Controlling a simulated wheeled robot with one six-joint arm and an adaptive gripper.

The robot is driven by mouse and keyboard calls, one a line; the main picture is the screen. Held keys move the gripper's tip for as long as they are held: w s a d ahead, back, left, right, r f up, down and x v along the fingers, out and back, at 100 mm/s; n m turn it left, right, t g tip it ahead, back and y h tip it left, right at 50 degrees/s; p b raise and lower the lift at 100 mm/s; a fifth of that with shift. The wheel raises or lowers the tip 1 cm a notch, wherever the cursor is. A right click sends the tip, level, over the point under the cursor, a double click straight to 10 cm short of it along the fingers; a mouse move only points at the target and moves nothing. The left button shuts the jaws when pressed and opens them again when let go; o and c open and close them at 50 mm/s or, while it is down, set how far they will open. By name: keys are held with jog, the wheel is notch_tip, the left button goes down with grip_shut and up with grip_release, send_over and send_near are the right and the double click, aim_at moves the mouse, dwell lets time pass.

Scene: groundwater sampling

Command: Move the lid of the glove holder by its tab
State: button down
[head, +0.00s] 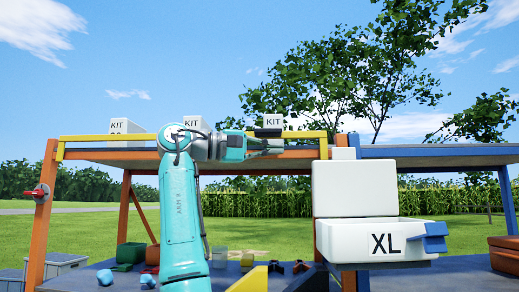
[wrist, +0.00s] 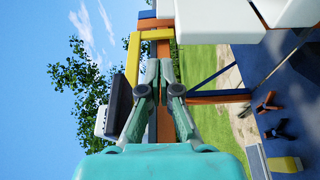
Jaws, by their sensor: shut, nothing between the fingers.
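The glove holder is a white box marked XL (head: 345,240) at the right in the head view, at the right end of the orange frame. A blue tab (head: 434,238) sticks out at its right front. A white upright panel (head: 354,188) stands above and behind the box; I cannot tell whether it is the raised lid. My gripper (head: 272,146) is at shelf height, left of the panel and apart from it, pointing right. In the wrist view my gripper (wrist: 160,66) is shut and empty, and white parts (wrist: 220,20) show beyond it at upper right. The tab is not clear there.
A yellow bar (head: 110,138) runs along the upper shelf's front, near my gripper. KIT boxes (head: 127,126) stand behind it. The lower bench holds a green bin (head: 130,253) and small parts. A terracotta container (head: 504,253) stands far right.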

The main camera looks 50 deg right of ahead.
aim_at(323, 150)
jog(key=x, duration=1.3)
jog(key=shift+s+d, duration=0.2)
jog(key=shift+s, duration=0.05)
jog(key=shift+s+a+m+g, duration=0.3)
jog(key=shift+s+a+m, duration=0.35)
jog(key=shift+a+m, duration=0.1)
jog(key=s+a+f+m+g, duration=0.3)
jog(key=s+a+f+m, duration=0.2)
jog(key=m, duration=0.4)
jog(key=s+a+f+m+g+y, duration=0.1)
jog(key=s+a+f+m+g, duration=0.2)
jog(key=s+a+f+m, duration=0.2)
jog(key=shift+a+f+m, duration=0.95)
jog(key=shift+f+m, duration=1)
jog(key=shift+f, duration=0.6)
jog(key=shift+s+f, duration=0.1)
